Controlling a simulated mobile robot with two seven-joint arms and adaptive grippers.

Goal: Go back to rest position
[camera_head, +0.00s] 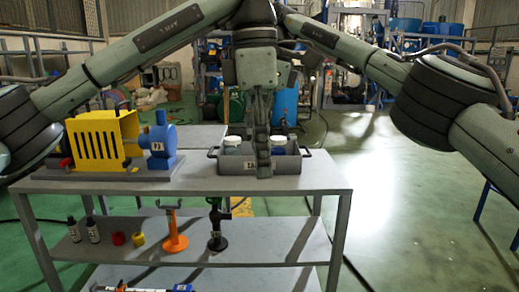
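My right gripper is hidden or not distinct behind the left one.
A yellow and blue pump (104,140) stands left on the grey table (190,184). The lower shelf (270,240) carries an orange stand (174,236), a black stand and small bottles. Floor at right is clear.

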